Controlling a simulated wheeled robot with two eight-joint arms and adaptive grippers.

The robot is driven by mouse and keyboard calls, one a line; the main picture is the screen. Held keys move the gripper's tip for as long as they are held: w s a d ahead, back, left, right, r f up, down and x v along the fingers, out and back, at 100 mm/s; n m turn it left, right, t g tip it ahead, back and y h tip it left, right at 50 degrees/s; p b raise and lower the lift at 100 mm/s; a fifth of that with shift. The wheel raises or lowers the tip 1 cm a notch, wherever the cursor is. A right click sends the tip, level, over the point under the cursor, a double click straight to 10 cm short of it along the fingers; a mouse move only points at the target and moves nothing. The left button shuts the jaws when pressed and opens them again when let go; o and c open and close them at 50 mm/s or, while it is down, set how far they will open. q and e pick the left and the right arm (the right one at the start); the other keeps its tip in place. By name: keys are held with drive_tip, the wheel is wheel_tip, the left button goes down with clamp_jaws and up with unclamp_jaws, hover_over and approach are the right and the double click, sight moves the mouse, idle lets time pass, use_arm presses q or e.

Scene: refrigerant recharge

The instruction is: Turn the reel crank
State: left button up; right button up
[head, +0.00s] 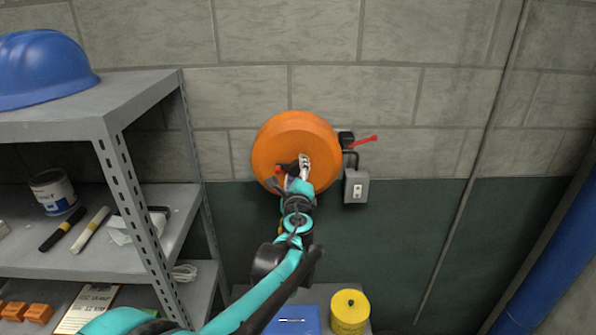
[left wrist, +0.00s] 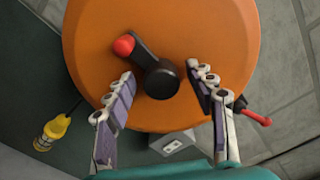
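The orange reel (head: 297,130) is mounted on the block wall and fills much of the left wrist view (left wrist: 225,35). On its face is a black crank with a round hub (left wrist: 161,82) and an arm ending in a red knob (left wrist: 124,45). The knob also shows in the head view (head: 278,169), beside my fingers. My left gripper (left wrist: 160,73) is open in front of the reel, its fingers apart on either side of the hub, with the red knob beyond the left fingertip. Whether a finger touches the crank I cannot tell. My right gripper is not in view.
A red lever (head: 365,142) and a grey switch box (head: 356,187) are right of the reel. Grey shelving (head: 135,185) with a blue hard hat (head: 45,68) stands left. A yellow canister (head: 350,312) and blue box (head: 293,320) are below.

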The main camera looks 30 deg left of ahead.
use_arm(q)
drive_tip(key=v, duration=1.2)
drive_tip(key=shift+w, duration=0.1)
